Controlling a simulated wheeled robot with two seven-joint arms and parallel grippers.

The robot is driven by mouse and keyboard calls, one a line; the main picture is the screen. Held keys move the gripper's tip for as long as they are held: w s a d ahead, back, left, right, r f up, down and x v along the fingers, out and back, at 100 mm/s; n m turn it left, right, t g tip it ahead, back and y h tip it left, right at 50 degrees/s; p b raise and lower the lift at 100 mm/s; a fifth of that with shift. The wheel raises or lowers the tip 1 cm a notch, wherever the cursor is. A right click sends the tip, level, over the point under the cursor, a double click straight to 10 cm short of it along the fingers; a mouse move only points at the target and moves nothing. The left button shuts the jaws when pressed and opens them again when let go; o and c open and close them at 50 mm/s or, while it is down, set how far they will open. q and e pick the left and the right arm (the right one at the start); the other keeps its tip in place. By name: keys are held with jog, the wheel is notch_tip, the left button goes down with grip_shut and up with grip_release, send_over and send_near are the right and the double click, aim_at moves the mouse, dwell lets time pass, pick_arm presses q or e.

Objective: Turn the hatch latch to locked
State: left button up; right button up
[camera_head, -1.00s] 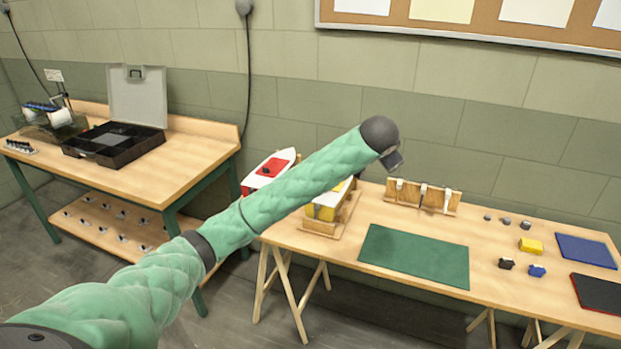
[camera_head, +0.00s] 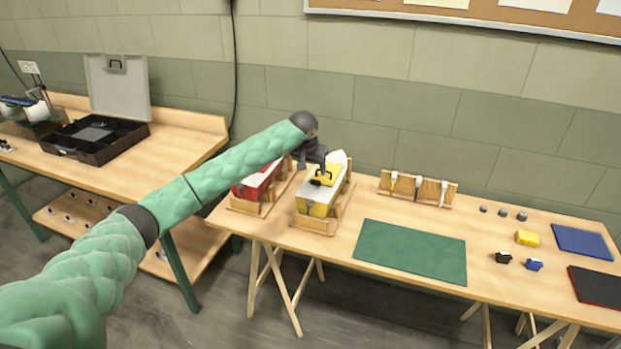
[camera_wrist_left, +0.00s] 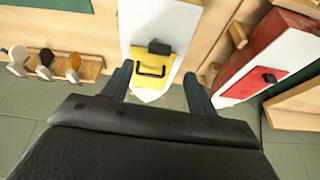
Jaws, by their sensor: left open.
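A white and yellow boat model (camera_head: 309,191) rests in a wooden cradle at the left of the front table. Its yellow hatch (camera_wrist_left: 172,42) has a black latch block (camera_wrist_left: 159,47) beside a thin black loop handle (camera_wrist_left: 150,71). My left gripper (camera_head: 317,165) is over this hatch, pointing down, open and empty. In the left wrist view its fingers (camera_wrist_left: 158,75) stand either side of the hatch in the picture, with no clear contact. A red and white boat model (camera_head: 258,180) in a cradle to the left has a red hatch with a black latch (camera_wrist_left: 269,78). My right gripper is out of view.
Small grey, yellow, black and blue parts lie to the right, near a blue mat (camera_head: 582,242). An open black case (camera_head: 95,139) is on the left bench.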

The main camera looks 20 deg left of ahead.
aim_at(316, 181)
pick_arm(q)
jog(key=shift+n, duration=0.3)
jog(key=shift+p+x, duration=1.45)
jog(key=shift+x, duration=2.35)
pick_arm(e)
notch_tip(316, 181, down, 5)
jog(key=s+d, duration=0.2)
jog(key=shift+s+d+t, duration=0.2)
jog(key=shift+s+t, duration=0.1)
pick_arm(q)
jog(key=shift+d, duration=0.1)
jog(key=shift+w, duration=0.1)
jog(key=c, duration=1)
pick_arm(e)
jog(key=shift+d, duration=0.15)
